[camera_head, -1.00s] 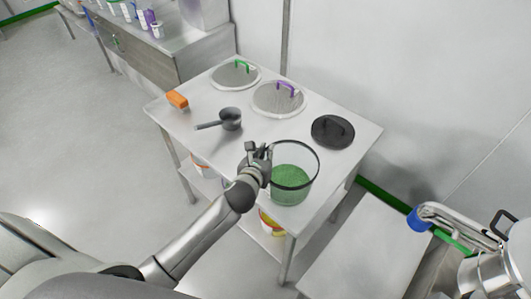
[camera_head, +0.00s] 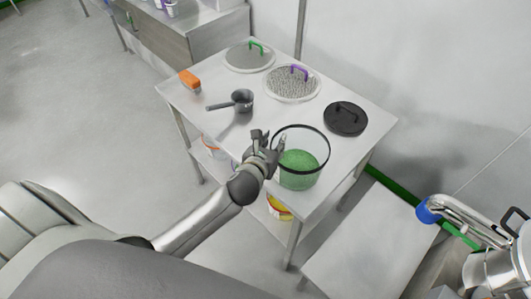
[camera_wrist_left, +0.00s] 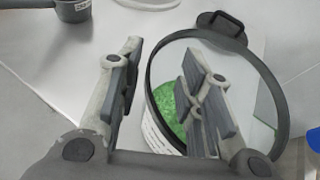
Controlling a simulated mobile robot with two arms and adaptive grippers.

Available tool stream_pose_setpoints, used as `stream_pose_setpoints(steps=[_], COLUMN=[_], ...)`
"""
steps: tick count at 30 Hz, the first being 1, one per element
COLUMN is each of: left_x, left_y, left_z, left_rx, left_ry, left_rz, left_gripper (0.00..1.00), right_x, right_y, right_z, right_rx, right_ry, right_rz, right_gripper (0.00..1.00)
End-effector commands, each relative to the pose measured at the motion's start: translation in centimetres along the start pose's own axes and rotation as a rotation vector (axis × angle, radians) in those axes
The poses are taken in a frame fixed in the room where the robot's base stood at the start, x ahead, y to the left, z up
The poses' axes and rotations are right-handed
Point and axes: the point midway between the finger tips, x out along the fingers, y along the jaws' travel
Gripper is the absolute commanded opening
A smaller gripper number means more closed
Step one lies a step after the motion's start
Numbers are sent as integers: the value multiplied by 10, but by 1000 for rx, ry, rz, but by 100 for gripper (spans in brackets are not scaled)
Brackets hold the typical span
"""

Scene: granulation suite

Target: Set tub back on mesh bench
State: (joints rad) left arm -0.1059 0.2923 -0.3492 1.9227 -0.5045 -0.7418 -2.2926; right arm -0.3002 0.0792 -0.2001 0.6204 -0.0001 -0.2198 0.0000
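The tub (camera_head: 299,170) is clear with a black rim and green granules inside. It stands upright near the front corner of the bench (camera_head: 190,115) and appears to rest on its top. My left gripper (camera_head: 268,142) is at the tub's left side, fingers spread apart. In the left wrist view the near rim of the tub (camera_wrist_left: 155,105) passes between the fingers (camera_wrist_left: 160,95), with the right finger overlapping the tub's opening. Neither finger visibly presses on the wall. A white label shows on the tub's side. My right gripper is out of view.
Containers sit on the shelf below. Metal equipment (camera_head: 490,265) stands at right.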

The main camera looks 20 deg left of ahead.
Motion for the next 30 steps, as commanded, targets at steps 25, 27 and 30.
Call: stream_pose_setpoints(steps=[25, 27, 30], left_x=[-82, -82, -82], left_y=[0, 0, 0], left_z=[0, 0, 0], left_rx=[-1, -1, -1], left_ry=[0, 0, 0], left_rz=[0, 0, 0], left_gripper=[34, 34, 34], right_x=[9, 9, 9], right_y=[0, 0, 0], right_z=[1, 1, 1], right_rx=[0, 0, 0], right_ry=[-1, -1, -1], right_rz=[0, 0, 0], right_gripper=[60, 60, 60])
